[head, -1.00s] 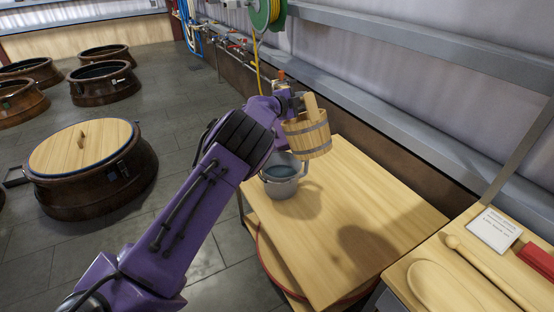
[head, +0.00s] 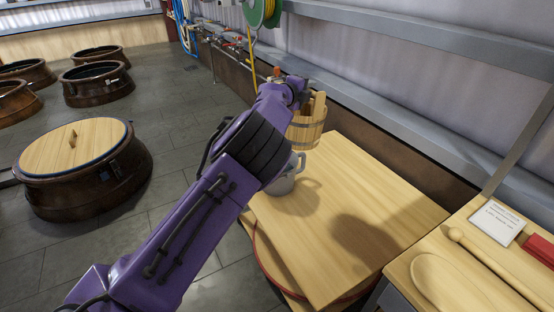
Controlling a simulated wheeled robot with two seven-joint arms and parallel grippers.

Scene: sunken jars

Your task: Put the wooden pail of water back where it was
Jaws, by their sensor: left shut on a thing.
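The wooden pail (head: 306,132) has grey hoops and an upright stave handle. It is at the far end of the wooden table (head: 345,215), beside the back wall. My left gripper (head: 304,98) is at the pail's handle and shut on it. My own arm hides most of the jaws. I cannot tell whether the pail's base touches the table, and its inside is hidden, so no water shows in it. A grey metal bucket (head: 284,183) stands on the table's left edge, partly behind my arm. My right gripper is not in view.
Large brown jars stand on the left floor, one with a wooden lid (head: 75,147). The table's middle is clear.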

